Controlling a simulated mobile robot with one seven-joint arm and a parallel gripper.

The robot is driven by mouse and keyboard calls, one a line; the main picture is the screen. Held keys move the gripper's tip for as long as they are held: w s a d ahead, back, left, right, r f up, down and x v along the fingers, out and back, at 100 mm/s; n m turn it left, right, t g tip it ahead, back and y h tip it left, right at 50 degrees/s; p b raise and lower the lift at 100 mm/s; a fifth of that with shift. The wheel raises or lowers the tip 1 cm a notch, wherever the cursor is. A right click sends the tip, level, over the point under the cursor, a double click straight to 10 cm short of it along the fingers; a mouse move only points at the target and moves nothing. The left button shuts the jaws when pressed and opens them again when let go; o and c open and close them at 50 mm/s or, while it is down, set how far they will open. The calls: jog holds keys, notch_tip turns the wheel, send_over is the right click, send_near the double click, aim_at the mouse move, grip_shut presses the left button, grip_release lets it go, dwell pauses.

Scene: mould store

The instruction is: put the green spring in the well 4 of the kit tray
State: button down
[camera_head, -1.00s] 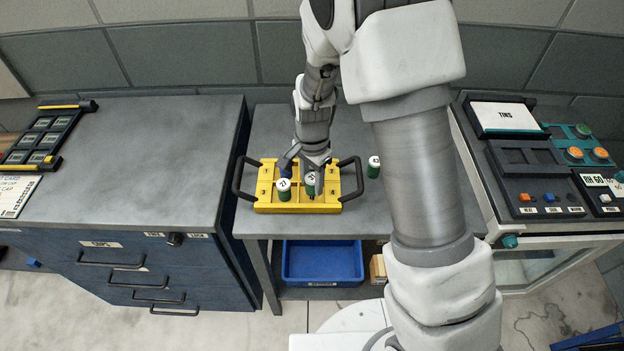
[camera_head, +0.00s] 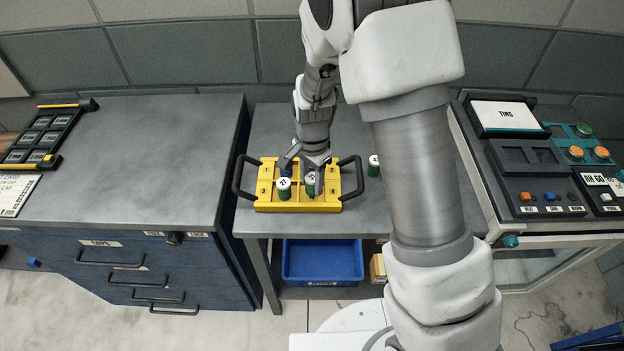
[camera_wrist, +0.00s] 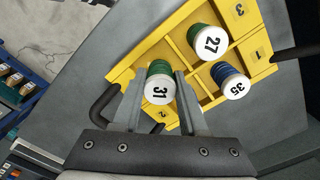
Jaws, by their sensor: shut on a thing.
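A green spring with a white cap marked 31 (camera_wrist: 158,88) is between the fingers of my gripper (camera_wrist: 161,76), which is shut on it. In the head view my gripper (camera_head: 312,178) is over the front right part of the yellow kit tray (camera_head: 302,207), with the spring upright at the tray. I cannot tell whether its lower end touches the well floor. A green spring marked 27 (camera_wrist: 207,40) stands in the well beside label 3. A blue spring marked 35 (camera_wrist: 231,80) stands in the well by label 1. The held spring's well number is hidden.
Another green, white-capped piece (camera_head: 374,168) stands on the table (camera_head: 350,221) right of the tray, partly behind my arm. The tray has black handles (camera_head: 240,178) at both ends. A blue bin (camera_head: 322,262) sits below. A drawer cabinet (camera_head: 130,150) and a control panel (camera_head: 540,180) flank the table.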

jog(key=shift+f+b, duration=0.3)
jog(key=shift+f, duration=0.1)
dwell(0.3)
jog(key=shift+c, duration=1.8)
grip_release()
jog(key=c, duration=0.4)
jog(key=shift+o, duration=0.2)
jog(key=shift+r, duration=0.15)
jog(key=shift+r+p, duration=0.6)
jog(key=shift+r, duration=0.05)
jog(key=shift+r+p, duration=2.25)
jog(key=shift+r, duration=0.75)
